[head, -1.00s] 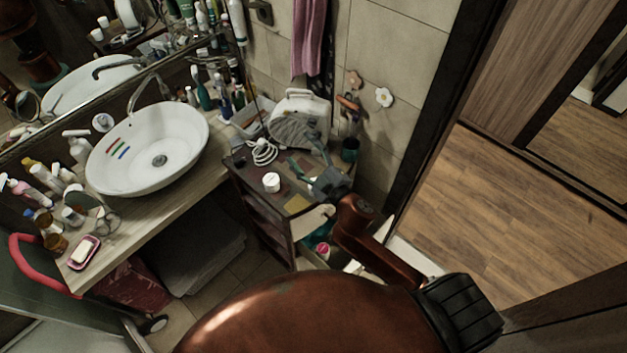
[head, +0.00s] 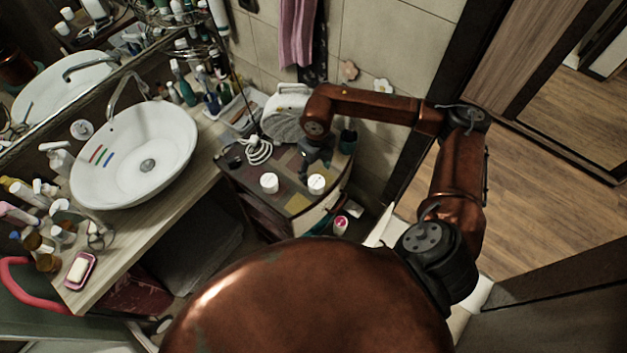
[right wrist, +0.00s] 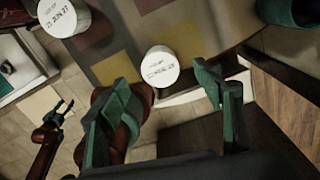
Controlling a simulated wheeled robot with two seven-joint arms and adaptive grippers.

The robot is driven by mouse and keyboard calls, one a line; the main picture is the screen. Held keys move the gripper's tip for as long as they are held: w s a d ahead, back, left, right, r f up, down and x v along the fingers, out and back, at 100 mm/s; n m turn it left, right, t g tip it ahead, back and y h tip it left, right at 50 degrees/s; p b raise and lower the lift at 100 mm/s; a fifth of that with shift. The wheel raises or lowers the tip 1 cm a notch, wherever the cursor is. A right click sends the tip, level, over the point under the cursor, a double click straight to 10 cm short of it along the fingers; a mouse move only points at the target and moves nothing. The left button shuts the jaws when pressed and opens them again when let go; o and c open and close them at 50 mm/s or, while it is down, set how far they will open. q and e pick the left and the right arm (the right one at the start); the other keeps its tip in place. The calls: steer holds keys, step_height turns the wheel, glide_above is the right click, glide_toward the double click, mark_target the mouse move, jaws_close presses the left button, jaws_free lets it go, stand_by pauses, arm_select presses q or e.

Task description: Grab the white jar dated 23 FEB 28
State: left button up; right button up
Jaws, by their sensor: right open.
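Two white jars stand upright on the dark cabinet top (head: 290,205). The left jar (head: 269,183) reads "JUN 27" in the right wrist view (right wrist: 62,17). The right jar (head: 316,184) shows near the middle of the wrist view (right wrist: 160,67); its print is blurred but seems to end in 28. My right gripper (head: 316,160) is by the right jar; in the wrist view its green fingers (right wrist: 164,78) are spread and empty, on either side of the jar's near side, apart from it. My left gripper (right wrist: 64,106) appears small at the wrist view's left, fingers apart.
A coiled white cable (head: 257,150) and a pale rounded case (head: 288,108) lie behind the jars. A dark cup (head: 348,141) stands at the back right. A pink-and-white container (head: 340,225) is lower, by the cabinet front. The sink (head: 135,160) is at left.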

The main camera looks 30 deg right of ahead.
mark_target(316, 181)
steer(key=shift+d+f, duration=0.25)
steer(key=shift+f, duration=0.1)
steer(key=f+p, duration=0.1)
steer(key=f, duration=0.3)
steer(key=f+p, duration=0.1)
steer(key=f, duration=0.1)
steer(key=shift+s+a+p, duration=0.25)
steer(key=shift+a+p, duration=0.05)
steer(key=shift+f, duration=0.45)
steer(key=shift+c, duration=0.9)
steer(key=c, duration=1.1)
